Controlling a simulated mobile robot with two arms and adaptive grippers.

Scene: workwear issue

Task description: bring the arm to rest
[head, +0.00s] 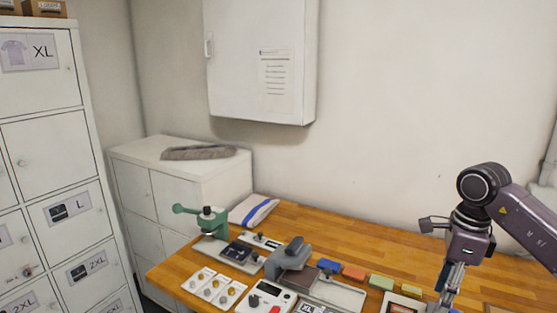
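My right arm (484,186) comes in from the right edge and bends downward over the right part of the wooden table. Its gripper (447,292) points down near the bottom edge of the head view. The fingers are small and partly cut off, so I cannot tell whether they are open or shut, or whether they hold anything. My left arm and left gripper are not in view.
The wooden table (330,228) carries a green press (211,221), a grey press (289,258), a folded cloth (253,210), a white device (268,297) and several coloured blocks. White lockers (45,155) stand left; a wall cabinet (235,60) hangs behind. The table's back strip is clear.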

